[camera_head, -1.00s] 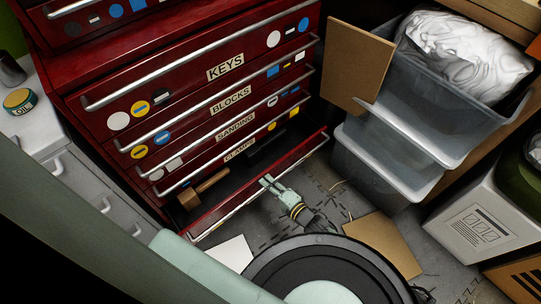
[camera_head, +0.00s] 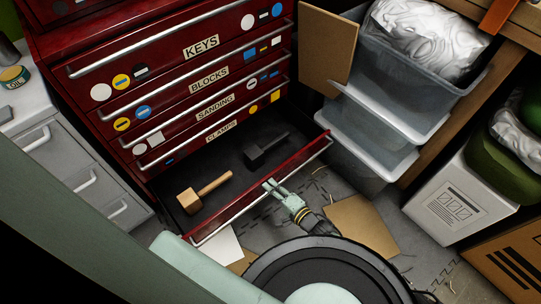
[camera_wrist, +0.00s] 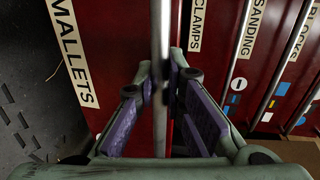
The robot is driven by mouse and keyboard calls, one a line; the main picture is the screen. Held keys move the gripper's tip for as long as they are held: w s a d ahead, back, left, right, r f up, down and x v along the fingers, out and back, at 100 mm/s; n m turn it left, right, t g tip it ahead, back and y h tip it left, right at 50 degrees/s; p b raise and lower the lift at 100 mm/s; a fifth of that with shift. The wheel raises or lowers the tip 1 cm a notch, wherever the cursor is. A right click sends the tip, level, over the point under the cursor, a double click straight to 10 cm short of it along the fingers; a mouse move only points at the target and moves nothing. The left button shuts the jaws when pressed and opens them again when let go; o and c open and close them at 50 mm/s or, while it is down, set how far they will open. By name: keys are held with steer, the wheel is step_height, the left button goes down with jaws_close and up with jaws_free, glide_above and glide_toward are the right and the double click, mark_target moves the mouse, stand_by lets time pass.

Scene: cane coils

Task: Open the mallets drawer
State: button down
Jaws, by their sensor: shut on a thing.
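The mallets drawer (camera_head: 240,203) is the bottom drawer of the red cabinet and stands well out from it. A wooden mallet (camera_head: 203,190) and a black mallet (camera_head: 265,150) lie inside. Its label "MALLETS" (camera_wrist: 73,50) shows in the wrist view. My gripper (camera_head: 270,185) is at the drawer's front, shut on its silver bar handle (camera_head: 210,236). In the wrist view the bar (camera_wrist: 160,60) runs between the two purple-padded fingers of my gripper (camera_wrist: 162,100).
Drawers marked KEYS (camera_head: 201,46), BLOCKS, SANDING and CLAMPS above are shut. Clear plastic bins (camera_head: 375,135) stand close to the open drawer's right end. A cardboard sheet (camera_head: 362,225) and a white sheet (camera_head: 224,247) lie on the floor. Grey drawers (camera_head: 75,180) stand left.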

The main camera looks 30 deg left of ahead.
steer(key=shift+s+d, duration=0.15)
steer(key=shift+d, duration=0.55)
steer(key=c, duration=1.7)
jaws_free()
steer(key=shift+o, duration=0.2)
steer(key=shift+s, duration=0.1)
steer(key=v, duration=1.2)
steer(key=shift+r, duration=0.15)
